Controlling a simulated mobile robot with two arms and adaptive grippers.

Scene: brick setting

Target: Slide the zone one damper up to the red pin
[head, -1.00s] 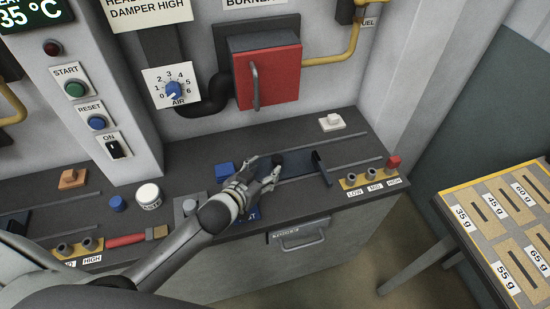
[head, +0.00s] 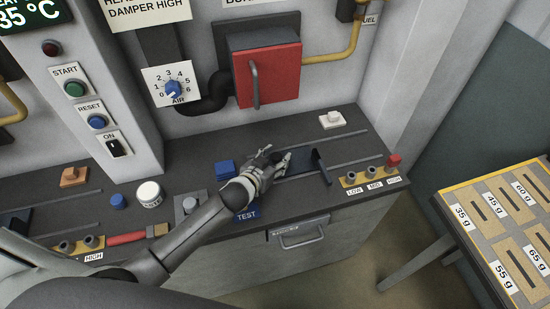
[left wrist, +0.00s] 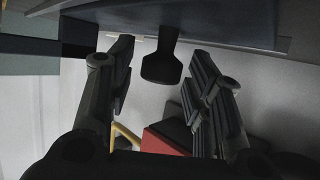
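A dark blue sliding damper plate (head: 298,160) lies between two rails on the bench, with an upright tab (head: 321,168) at its right end. The red pin (head: 393,160) stands at the HIGH socket, right of the plate and apart from it. My left gripper (head: 275,156) is at the plate's left end with its fingers spread. In the left wrist view, a black knob (left wrist: 163,66) under the blue plate edge (left wrist: 235,32) shows between the open fingers, with gaps on both sides. The damper's zone label is not readable. My right gripper is not in view.
LOW and MID sockets (head: 352,178) sit beside the pin. A blue block (head: 224,170) and a white jar (head: 149,194) stand left of my gripper. A red door (head: 268,75) is behind. A slotted weight board (head: 500,220) is at right.

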